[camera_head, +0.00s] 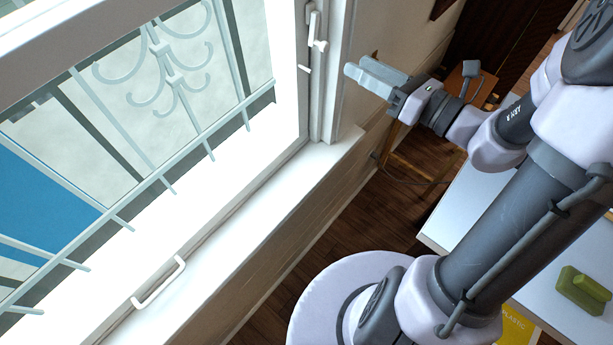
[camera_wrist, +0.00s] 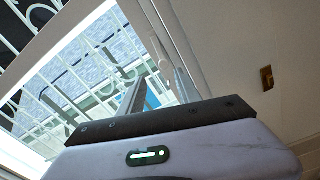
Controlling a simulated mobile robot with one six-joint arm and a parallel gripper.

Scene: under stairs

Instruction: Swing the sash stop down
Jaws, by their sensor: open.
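The sash stop looks to be the small white lever (camera_head: 314,32) on the right upright of the white window frame. It lies along the upright, with a knob at its lower end in the head view. My gripper (camera_head: 355,70) is open and empty, right of and a little below the lever in the picture, with its fingers pointing toward the window. A clear gap shows between them there.
A white U-shaped handle (camera_head: 160,283) sits on the lower frame. A pale metal grille (camera_head: 165,70) stands behind the window opening. A white table (camera_head: 465,215) with a green object (camera_head: 583,290) is at right. A wooden stool (camera_head: 415,165) stands beyond my arm.

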